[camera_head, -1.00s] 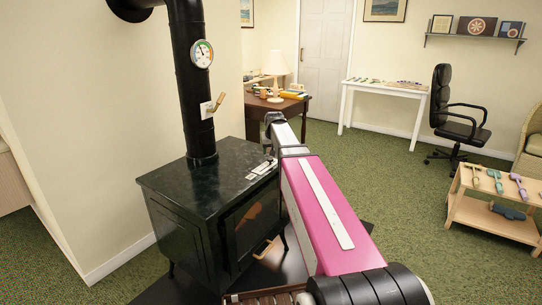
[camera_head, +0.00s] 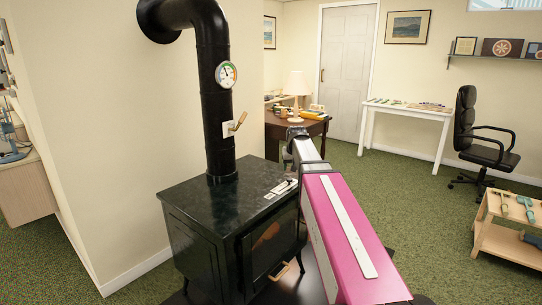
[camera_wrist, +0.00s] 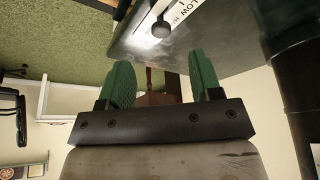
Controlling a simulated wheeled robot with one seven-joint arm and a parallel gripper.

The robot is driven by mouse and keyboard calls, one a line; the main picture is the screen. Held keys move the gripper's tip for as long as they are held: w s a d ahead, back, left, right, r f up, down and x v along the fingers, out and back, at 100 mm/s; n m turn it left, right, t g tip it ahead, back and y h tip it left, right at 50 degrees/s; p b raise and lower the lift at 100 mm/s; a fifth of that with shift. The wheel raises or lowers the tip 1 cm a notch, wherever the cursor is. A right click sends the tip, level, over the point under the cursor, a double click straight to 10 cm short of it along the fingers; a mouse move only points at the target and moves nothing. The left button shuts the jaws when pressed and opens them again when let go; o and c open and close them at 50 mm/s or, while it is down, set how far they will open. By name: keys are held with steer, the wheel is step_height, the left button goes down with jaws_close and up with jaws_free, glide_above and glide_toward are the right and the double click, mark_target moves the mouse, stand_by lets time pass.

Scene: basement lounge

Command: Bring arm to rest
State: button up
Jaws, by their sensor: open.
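My arm, with its pink link, reaches forward past the right side of the black stove (camera_head: 225,210) in the head view. Its far end is beside the stove's back right corner, and my gripper's fingers cannot be made out there. In the wrist view my gripper (camera_wrist: 162,80) shows two green fingers, spread apart with nothing held between them. The stove top (camera_wrist: 225,30) lies just beyond the fingers in that view, with a slider label and a dark knob (camera_wrist: 161,29) on it. I cannot tell the exact gap between fingers and stove.
A black stovepipe (camera_head: 214,90) with a gauge (camera_head: 227,74) rises from the stove. A brown desk with a lamp (camera_head: 297,85) stands beyond the arm. A white table (camera_head: 408,112), office chair (camera_head: 480,135) and low wooden shelf (camera_head: 505,240) are right. Green carpet (camera_head: 420,210) between is clear.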

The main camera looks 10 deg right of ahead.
steer(key=s+a+f+g, duration=0.2)
steer(key=s+f+g, duration=0.2)
steer(key=s+f, duration=2.2)
steer(key=shift+s, duration=0.7)
steer(key=shift+s+r, duration=0.1)
steer(key=shift+r, duration=0.05)
stand_by(0.3)
